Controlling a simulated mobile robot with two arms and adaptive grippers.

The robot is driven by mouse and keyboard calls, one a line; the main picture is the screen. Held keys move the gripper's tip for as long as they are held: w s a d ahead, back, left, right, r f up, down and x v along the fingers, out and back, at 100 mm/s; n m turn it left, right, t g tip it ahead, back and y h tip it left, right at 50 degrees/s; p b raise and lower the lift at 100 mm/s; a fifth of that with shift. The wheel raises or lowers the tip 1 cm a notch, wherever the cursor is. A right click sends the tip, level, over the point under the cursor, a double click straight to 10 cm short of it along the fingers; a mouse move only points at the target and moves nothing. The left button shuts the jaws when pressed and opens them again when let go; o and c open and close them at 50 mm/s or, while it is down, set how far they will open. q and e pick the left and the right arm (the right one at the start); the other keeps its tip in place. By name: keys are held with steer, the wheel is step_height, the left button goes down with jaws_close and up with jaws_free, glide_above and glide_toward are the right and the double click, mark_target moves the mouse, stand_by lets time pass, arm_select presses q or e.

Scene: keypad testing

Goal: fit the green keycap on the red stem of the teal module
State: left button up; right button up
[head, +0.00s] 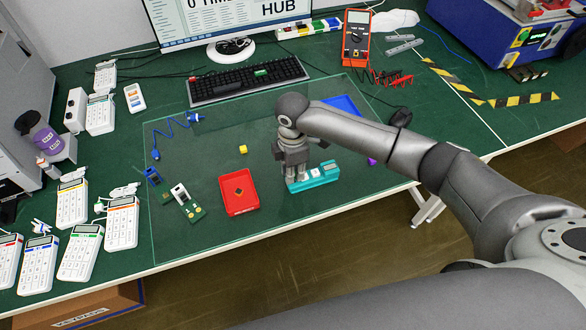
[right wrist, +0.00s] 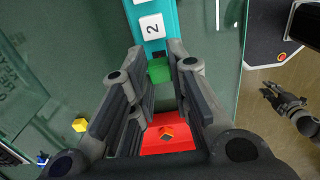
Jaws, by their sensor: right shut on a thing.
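The teal module (head: 328,172) lies on the bench mat under my right gripper (head: 295,178). In the right wrist view the module (right wrist: 173,18) is at the top, with a white key marked 2. My right gripper (right wrist: 159,72) is shut on the green keycap (right wrist: 159,71), at the module's near end in that view. The red stem does not show; the keycap and fingers cover that area. I cannot tell whether the keycap touches the module. My left gripper (right wrist: 279,98) appears at the right of the wrist view, over the floor; its jaw state is unclear.
A red tray (head: 239,211) with a small item in it stands left of the module. A yellow cube (head: 243,149) lies behind the tray. A blue tray (head: 343,104) is partly behind my right arm. Green boards (head: 190,210) and several white keypads (head: 82,252) lie left.

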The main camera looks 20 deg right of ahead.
steer(key=shift+f, duration=0.7)
stand_by(0.7)
steer(key=o, duration=0.8)
steer(key=shift+r+p, duration=0.55)
steer(key=shift+p, duration=0.15)
stand_by(0.9)
steer(key=shift+r+p, duration=3.05)
steer(key=shift+p, duration=0.1)
